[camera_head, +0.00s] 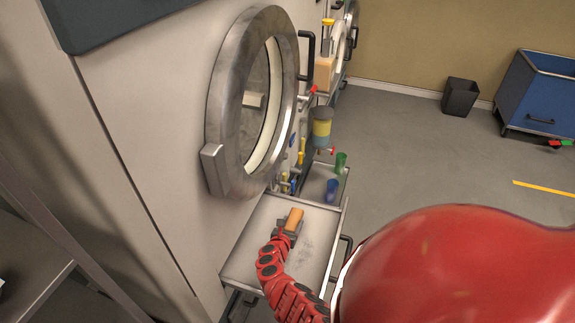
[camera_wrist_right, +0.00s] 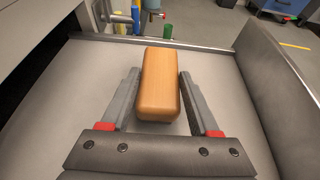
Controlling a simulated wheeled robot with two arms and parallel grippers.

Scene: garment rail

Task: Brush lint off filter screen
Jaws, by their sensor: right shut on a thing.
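The filter screen (camera_head: 262,222) is a pale flat panel in a pulled-out drawer below the round machine door. Grey lint-like smudges (camera_head: 308,250) lie on its right part. My right gripper (camera_head: 289,229) is over the middle of the panel, shut on an orange-brown wooden block, the brush (camera_head: 295,217). In the right wrist view the brush (camera_wrist_right: 160,85) sits lengthwise between the two fingers. Its underside is hidden, so I cannot tell whether it touches the screen. My left gripper is not in view.
A round metal door (camera_head: 222,100) stands above the drawer. Behind the drawer is a small tray (camera_head: 318,180) with a blue cup (camera_head: 332,190) and a green cup (camera_head: 341,162). A black bin (camera_head: 460,97) and blue cart (camera_head: 540,95) stand farther off on open floor.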

